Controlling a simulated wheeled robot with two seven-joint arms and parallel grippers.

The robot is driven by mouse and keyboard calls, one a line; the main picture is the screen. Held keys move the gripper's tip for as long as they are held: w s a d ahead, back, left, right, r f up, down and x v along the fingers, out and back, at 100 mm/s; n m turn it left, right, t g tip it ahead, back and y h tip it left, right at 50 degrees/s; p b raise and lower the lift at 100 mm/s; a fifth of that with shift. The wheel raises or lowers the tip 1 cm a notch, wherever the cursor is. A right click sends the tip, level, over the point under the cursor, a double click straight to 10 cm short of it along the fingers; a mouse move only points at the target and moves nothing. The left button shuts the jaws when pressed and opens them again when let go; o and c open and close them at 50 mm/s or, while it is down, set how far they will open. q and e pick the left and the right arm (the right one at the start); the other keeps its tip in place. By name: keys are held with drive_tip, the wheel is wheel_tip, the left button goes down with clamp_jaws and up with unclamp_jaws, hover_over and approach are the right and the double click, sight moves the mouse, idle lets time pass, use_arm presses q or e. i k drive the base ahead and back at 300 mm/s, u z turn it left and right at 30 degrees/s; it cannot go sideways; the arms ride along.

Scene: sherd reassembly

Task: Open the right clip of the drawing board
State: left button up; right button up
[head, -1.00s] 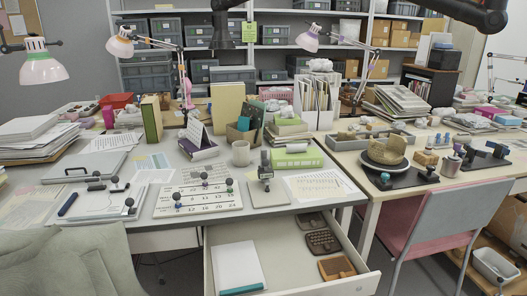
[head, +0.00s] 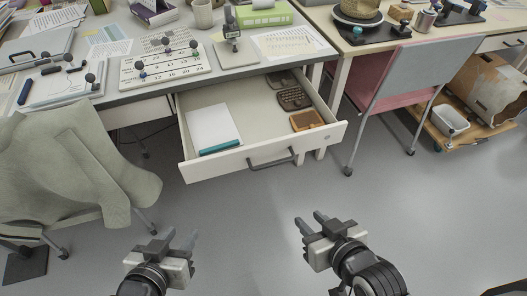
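A pale board (head: 62,92), which looks like the drawing board, lies flat on the left part of the desk. Dark bar-like fittings with round black knobs sit along it; one knob (head: 90,77) is at its right edge. The fittings are too small to tell which is the right clip or whether it is open. My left gripper (head: 176,240) is open and empty over the floor, below the desk front. My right gripper (head: 311,221) is open and empty over the floor, in front of the drawer. Both are well apart from the board.
An open drawer (head: 217,168) juts out from the desk with a notepad (head: 212,125) inside. A draped chair (head: 85,165) stands below the board. A number board (head: 150,73) lies right of it. A pink-and-grey chair (head: 410,75) stands right. The middle floor is clear.

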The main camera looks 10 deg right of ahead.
sight(72, 67)
drive_tip(key=u, duration=0.55)
drive_tip(key=k, duration=0.65)
drive_tip(key=u, duration=1.3)
drive_tip(key=i, duration=1.35)
drive_tip(key=z, duration=0.45)
